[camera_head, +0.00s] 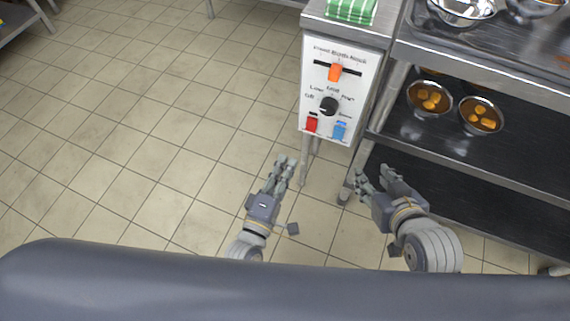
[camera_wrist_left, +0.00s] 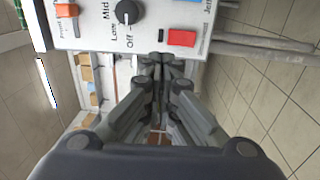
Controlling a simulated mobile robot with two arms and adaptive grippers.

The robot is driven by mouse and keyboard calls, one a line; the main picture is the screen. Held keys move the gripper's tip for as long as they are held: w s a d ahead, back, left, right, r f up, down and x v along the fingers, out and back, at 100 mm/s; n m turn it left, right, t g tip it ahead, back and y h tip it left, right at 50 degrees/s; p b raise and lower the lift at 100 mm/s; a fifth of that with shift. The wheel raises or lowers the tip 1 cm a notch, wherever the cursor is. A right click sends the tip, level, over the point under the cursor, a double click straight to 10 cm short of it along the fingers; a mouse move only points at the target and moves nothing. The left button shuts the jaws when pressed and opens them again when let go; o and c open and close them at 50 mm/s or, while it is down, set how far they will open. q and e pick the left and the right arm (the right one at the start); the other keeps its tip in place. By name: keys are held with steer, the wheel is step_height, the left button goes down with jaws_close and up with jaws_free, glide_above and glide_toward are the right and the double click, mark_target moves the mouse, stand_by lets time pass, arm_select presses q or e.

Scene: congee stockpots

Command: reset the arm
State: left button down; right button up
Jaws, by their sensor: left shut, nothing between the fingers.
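My left gripper (camera_head: 286,161) is shut and empty, in front of and below the white control panel (camera_head: 345,54). In the left wrist view its fingers (camera_wrist_left: 166,60) lie together, with the panel (camera_wrist_left: 98,32) beyond the tips, turned in the picture. No contact with the panel shows. My right gripper (camera_head: 372,172) has its fingers spread apart with nothing visible between them, beside the shelf's front leg. The panel carries an orange slider (camera_head: 335,72), a black knob (camera_head: 328,106), a red switch (camera_head: 312,124) and a blue switch (camera_head: 339,132).
A metal rack on the right holds steel bowls (camera_head: 462,10) on top and bowls of orange food (camera_head: 429,99) on the shelf below. A green striped cloth (camera_head: 351,9) lies above the panel. The tiled floor (camera_head: 130,120) at the left is clear.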

stand_by(0.5)
